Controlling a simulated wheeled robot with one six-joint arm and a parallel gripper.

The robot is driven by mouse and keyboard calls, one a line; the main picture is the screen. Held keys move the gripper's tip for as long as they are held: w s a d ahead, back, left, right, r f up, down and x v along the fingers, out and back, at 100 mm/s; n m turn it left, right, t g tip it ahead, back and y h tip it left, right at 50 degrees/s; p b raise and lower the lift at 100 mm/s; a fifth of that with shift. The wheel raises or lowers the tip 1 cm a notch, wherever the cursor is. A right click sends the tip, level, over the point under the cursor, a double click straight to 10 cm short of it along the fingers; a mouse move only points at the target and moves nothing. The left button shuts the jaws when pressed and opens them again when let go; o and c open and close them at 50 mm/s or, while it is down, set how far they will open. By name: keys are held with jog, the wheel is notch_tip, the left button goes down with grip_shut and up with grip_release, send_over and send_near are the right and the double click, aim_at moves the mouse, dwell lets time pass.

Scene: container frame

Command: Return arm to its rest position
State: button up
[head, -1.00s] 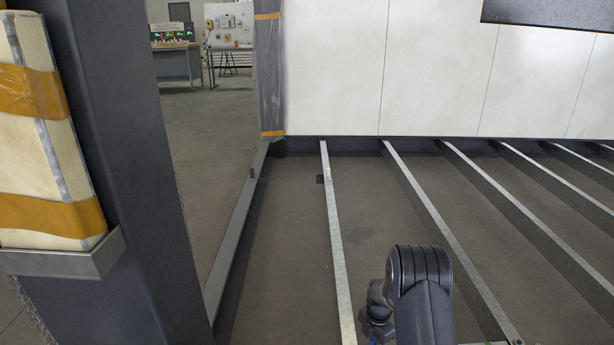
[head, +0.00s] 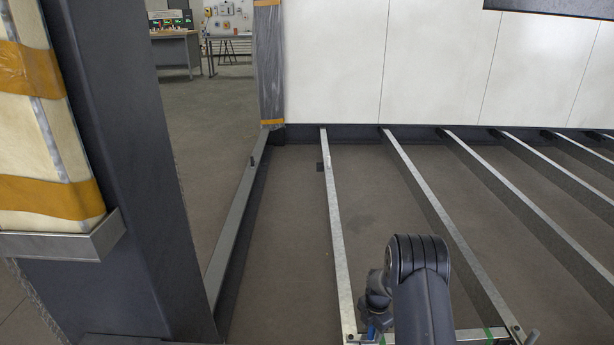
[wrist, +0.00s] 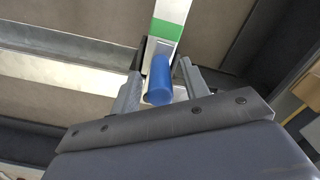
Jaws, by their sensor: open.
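My arm (head: 425,285) reaches into the lower middle of the head view, bent at a dark ribbed joint. My gripper (wrist: 160,66) shows in the wrist view with its two grey fingers apart. A blue cylinder (wrist: 159,82) lies between the fingers, its rounded end towards the camera. I cannot tell whether either finger touches it. Behind it is a pale metal bar with a green band (wrist: 168,30). In the head view the gripper is mostly hidden by my arm; a small bit of blue shows below it.
Long metal beams (head: 335,230) run across the frame's floor. A front crossbar (head: 470,336) with green marks lies near my arm. A dark upright post (head: 130,180) and a strapped pale panel (head: 40,140) stand at left. White wall panels (head: 430,65) close the back.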

jog(key=shift+s+m+p, duration=0.25)
jog(key=shift+m+p, duration=0.15)
jog(key=shift+p, duration=0.1)
jog(key=shift+s+a+m, duration=0.1)
jog(key=shift+s+m, duration=0.45)
jog(key=shift+m, duration=0.55)
